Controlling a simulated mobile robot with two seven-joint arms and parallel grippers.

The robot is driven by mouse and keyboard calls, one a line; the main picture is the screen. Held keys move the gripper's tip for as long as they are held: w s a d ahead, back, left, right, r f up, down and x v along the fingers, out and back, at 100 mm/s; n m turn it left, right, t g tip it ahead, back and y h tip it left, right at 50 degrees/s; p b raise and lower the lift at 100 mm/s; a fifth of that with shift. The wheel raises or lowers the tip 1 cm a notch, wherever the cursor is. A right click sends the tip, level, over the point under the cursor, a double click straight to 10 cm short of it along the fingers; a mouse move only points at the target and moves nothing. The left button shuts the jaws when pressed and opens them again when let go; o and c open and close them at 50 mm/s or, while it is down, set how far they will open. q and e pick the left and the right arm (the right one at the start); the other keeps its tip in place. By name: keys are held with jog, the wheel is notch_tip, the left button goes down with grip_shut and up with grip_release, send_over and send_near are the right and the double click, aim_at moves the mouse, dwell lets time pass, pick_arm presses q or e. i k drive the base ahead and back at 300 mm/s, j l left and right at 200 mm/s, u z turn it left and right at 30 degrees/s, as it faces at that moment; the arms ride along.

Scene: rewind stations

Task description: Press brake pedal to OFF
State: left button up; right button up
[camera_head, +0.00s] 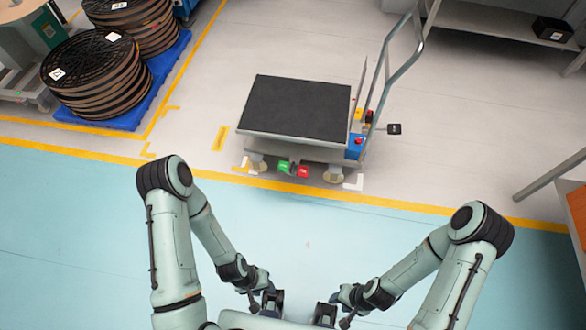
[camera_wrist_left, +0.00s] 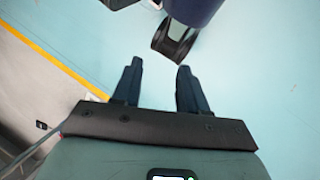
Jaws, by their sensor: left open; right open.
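A platform cart (camera_head: 295,108) with a black deck stands beyond the yellow floor line. At its near lower edge are two small pedals side by side, a green pedal (camera_head: 284,167) and a red pedal (camera_head: 302,171). Their lettering is too small to read. My left gripper (camera_head: 272,302) is low at the bottom of the head view, well short of the cart. In the left wrist view my left gripper (camera_wrist_left: 158,68) is open and empty above the teal floor. My right gripper (camera_head: 325,314) is open beside it, also apart from the cart.
The cart's grey handle (camera_head: 405,65) rises on its right side, with a blue box with a red button (camera_head: 355,147) below. Stacked reels (camera_head: 97,75) sit on a blue pallet (camera_head: 135,118) at left. The teal floor before the cart is clear.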

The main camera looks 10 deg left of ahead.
aim_at(292, 170)
jog(key=i+j+z, duration=0.15)
jog(key=i, duration=0.3)
jog(key=i+j+z, duration=0.15)
jog(key=i+j, duration=0.2)
jog(key=i+j+z, duration=0.15)
jog(key=i+j, duration=0.2)
jog(key=i, duration=0.2)
